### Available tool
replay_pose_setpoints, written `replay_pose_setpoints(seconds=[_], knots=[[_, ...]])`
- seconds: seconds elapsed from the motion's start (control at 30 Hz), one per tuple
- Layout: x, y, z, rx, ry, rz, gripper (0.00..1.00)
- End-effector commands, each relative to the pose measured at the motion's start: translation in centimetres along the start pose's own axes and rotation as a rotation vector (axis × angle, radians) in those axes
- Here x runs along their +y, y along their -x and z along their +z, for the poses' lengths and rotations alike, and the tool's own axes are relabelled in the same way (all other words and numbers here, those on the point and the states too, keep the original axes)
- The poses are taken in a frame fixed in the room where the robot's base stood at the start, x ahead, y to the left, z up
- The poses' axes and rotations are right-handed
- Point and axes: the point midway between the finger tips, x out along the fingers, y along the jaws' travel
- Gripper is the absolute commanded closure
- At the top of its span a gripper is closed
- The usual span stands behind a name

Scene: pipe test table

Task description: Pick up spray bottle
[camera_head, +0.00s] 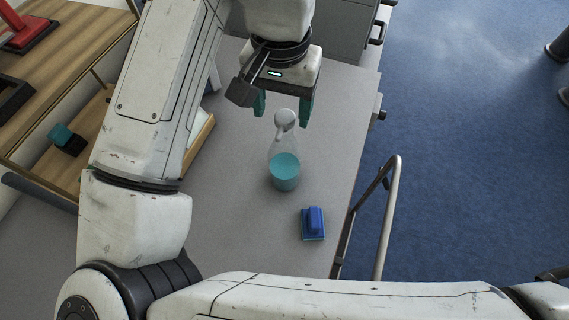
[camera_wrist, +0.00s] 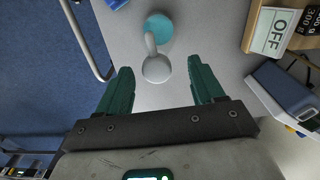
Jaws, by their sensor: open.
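The spray bottle (camera_head: 284,168) stands upright on the grey table in the head view. It has a clear body with teal liquid in its lower part and a white top. My gripper (camera_head: 283,112), with green fingers, is open above the table at the bottle's top, on its far side. In the wrist view the bottle's white top (camera_wrist: 156,68) shows just beyond and between the open fingertips (camera_wrist: 162,80). The teal part lies farther out. Nothing is between the fingers' inner faces, and I cannot tell the exact height gap.
A blue brush-like block (camera_head: 313,223) lies on the grey table (camera_head: 235,235) near the bottle. A metal rail (camera_head: 388,215) runs along the table's right side. A wooden shelf (camera_head: 75,45) stands at the left. A sign reading OFF (camera_wrist: 278,32) shows in the wrist view.

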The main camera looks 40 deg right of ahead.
Motion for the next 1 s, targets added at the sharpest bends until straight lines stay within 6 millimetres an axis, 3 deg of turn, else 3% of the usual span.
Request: replay_pose_setpoints(seconds=[0.37, 0.67, 1.0], knots=[[0.4, -4.5, -0.3, -0.002, 0.002, 0.001, 0.33], [0.4, -5.1, -0.3, 0.0, 0.001, -0.001, 0.33], [0.4, -5.0, -0.3, 0.0, 0.001, -0.001, 0.65]])
